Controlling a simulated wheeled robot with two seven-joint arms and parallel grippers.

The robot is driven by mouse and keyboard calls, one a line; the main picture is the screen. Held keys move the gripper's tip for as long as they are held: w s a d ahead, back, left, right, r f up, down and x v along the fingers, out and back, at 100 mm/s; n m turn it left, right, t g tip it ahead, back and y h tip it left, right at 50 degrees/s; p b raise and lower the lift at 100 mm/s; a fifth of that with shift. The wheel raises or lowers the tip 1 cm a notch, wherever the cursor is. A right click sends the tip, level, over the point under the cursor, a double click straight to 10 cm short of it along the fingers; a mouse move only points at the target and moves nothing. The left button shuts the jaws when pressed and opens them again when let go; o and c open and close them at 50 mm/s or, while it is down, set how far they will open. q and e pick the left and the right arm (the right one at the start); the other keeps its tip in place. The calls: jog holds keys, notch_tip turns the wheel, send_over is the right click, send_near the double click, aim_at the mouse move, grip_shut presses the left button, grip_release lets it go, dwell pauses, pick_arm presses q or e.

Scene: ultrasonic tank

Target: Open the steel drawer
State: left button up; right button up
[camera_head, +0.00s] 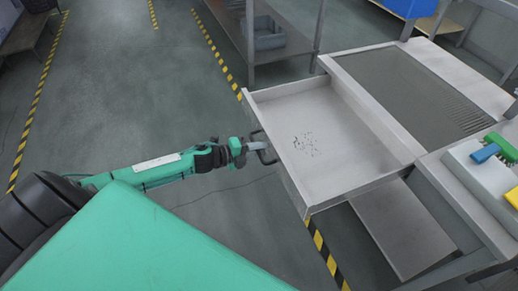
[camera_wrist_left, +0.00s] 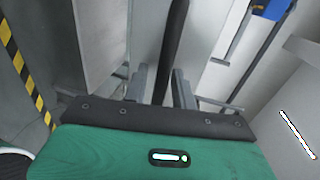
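The steel drawer (camera_head: 340,112) is pulled well out from the bench in the head view. It is a shallow pale tray, with only a patch of small dark marks on its floor. Its dark bar handle (camera_head: 268,150) is on the drawer's left-hand front face. My left gripper (camera_head: 258,148) is at this handle. My right gripper is not in view.
The steel bench with a ribbed drainboard (camera_head: 405,88) stands behind the drawer. Green, blue and yellow items lie on a white block (camera_head: 480,170) at right. A shelf rack with a grey bin (camera_head: 265,35) stands at the back.

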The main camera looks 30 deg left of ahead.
pick_arm(q)
jog(key=shift+r, duration=0.15)
jog(key=shift+s+a, duration=0.1)
jog(key=shift+a, duration=0.05)
jog(key=b+v, duration=0.1)
jog(key=v, duration=1.2)
jog(key=shift+s, duration=0.25)
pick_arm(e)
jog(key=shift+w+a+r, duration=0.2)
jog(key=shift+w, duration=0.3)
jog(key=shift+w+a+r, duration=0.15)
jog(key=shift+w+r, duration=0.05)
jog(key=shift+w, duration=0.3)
